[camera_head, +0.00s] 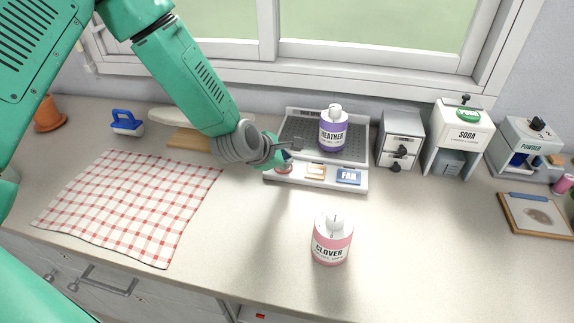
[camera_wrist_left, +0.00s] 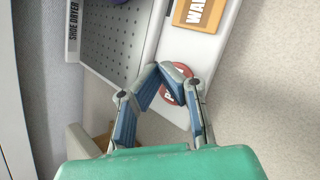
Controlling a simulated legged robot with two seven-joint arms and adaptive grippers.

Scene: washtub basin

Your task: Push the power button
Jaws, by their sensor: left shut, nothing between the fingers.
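The power button is a round red button (camera_wrist_left: 178,88) on the white front strip of the grey shoe dryer (camera_head: 355,149). In the head view the red button (camera_head: 283,169) shows at the left end of that strip, partly covered by my gripper. My left gripper (camera_head: 290,155) is shut and empty, right at the button. In the wrist view the closed fingertips (camera_wrist_left: 160,68) overlap the button's upper left edge and hide part of its lettering. I cannot tell whether they touch it. My right gripper is in neither view.
An orange key (camera_head: 316,172) and a blue FAN key (camera_head: 348,177) sit right of the button. A purple Heather bottle (camera_head: 333,132) stands on the dryer. A pink Clover bottle (camera_head: 332,240) stands in front. A checked cloth (camera_head: 135,200) lies left; dispensers (camera_head: 460,135) stand right.

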